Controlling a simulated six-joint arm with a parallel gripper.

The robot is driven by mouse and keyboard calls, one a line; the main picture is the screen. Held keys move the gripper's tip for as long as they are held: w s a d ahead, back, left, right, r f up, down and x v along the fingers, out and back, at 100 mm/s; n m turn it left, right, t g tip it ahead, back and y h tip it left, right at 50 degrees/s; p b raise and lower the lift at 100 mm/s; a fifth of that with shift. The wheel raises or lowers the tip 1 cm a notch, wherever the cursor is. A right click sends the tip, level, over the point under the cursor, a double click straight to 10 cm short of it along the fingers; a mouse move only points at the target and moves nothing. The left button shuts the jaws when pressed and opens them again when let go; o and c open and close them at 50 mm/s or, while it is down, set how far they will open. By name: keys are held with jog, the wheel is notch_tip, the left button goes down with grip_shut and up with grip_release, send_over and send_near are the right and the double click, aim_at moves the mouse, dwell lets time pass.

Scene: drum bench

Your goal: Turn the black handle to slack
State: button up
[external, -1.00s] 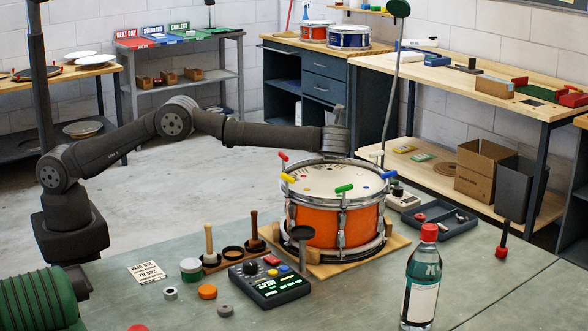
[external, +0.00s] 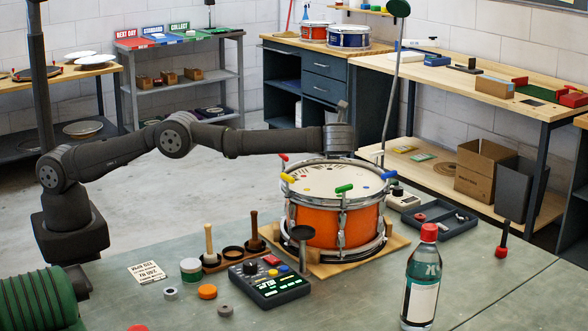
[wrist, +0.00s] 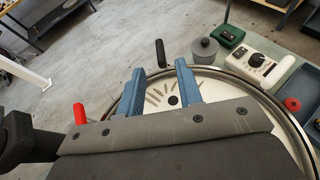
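The orange drum (external: 322,222) stands on a wooden board on the bench, with coloured handles around its rim. In the wrist view the black handle (wrist: 160,52) stands at the far rim, just past the fingertips of my gripper (wrist: 171,72). The two blue fingers are apart with nothing held between them, and the handle lies closer to the left fingertip. A red handle (wrist: 79,113) is at the left of the rim. In the external view my wrist hangs over the drum's back, and I cannot make out the black handle or the fingers there.
Yellow (external: 287,178), green (external: 344,188) and blue (external: 389,175) handles stick up from the rim. A grey pot (wrist: 205,49), a green box (wrist: 231,36) and a white dial box (wrist: 252,64) sit beyond the drum. A bottle (external: 421,285) stands in front.

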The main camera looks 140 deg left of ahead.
jog(key=o, duration=0.6)
jog(key=shift+s+a+r, duration=0.15)
jog(key=shift+s, duration=0.05)
jog(key=shift+o, duration=1)
jog(key=s+r+n+t, duration=0.1)
jog(key=s+a+n+t+h, duration=0.1)
jog(key=s+r+n+t, duration=0.1)
jog(key=n, duration=0.1)
jog(key=shift+s+a+r, duration=0.3)
jog(key=shift+s+a, duration=0.1)
jog(key=s+d+r+n+t+h, duration=0.1)
jog(key=s+d+r+n+t, duration=0.15)
jog(key=r+n+t, duration=0.35)
jog(key=s+d+r+n+t+h, duration=0.2)
jog(key=s+r+n+t, duration=0.1)
jog(key=r+n+t, duration=0.4)
jog(key=w+a+f+g, duration=0.1)
jog(key=a+f, duration=0.1)
jog(key=f, duration=0.6)
jog(key=w+a+f+n+g, duration=0.1)
jog(key=w+a+f, duration=0.1)
jog(key=f, duration=0.7)
jog(key=shift+w+a+f, duration=0.15)
jog(key=shift+w+a, duration=0.15)
jog(key=shift+a, duration=0.5)
jog(key=c, duration=1)
